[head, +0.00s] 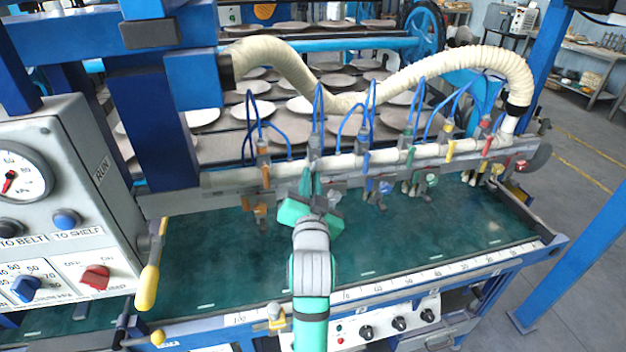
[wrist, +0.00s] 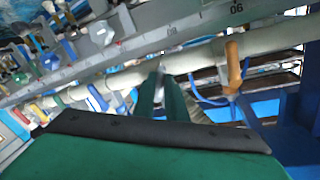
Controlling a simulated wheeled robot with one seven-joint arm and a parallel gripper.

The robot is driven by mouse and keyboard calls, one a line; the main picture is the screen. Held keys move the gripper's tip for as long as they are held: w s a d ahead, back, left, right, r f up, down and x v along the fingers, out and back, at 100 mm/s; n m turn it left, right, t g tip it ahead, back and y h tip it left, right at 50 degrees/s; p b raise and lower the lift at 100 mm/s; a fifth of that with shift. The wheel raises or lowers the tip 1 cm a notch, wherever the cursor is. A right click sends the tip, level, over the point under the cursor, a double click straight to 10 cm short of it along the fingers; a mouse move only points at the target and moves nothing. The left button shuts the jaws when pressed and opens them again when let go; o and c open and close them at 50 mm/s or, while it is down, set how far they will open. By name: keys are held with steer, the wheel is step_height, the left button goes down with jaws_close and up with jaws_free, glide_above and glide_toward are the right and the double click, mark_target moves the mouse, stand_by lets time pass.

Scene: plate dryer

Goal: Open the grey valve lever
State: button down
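The grey valve lever stands on the pale pipe, in the row of coloured valves, right of the orange one. In the head view its grey valve (head: 315,147) shows just above my gripper (head: 312,182), which reaches up to it from the front. In the wrist view, a light grey lever piece (wrist: 160,69) shows at the tips of my two green fingers (wrist: 161,92). The fingers are close together with a narrow gap, and the lever lies at or between their tips. Contact is not clear. My gripper hides the lower part of the valve in the head view.
The orange valve (head: 265,172) is close on the left, the blue valve (head: 366,162) close on the right. Green, yellow and red valves follow further right. Blue hoses and a ribbed cream hose (head: 430,75) hang above. The green bed (head: 215,250) below is clear.

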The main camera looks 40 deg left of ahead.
steer(key=shift+w+d+f+n+t+y, duration=0.1)
steer(key=shift+w+d+f+n+y, duration=0.1)
steer(key=shift+n, duration=0.85)
steer(key=shift+w+d+f+n+t+y, duration=0.1)
steer(key=shift+w+d+n+y, duration=0.15)
steer(key=shift+n, duration=0.75)
steer(key=shift+w+d+f+n+t+y, duration=0.1)
steer(key=shift+w+d+n+y, duration=0.1)
steer(key=shift+n, duration=0.85)
steer(key=c, duration=1.8)
jaws_free()
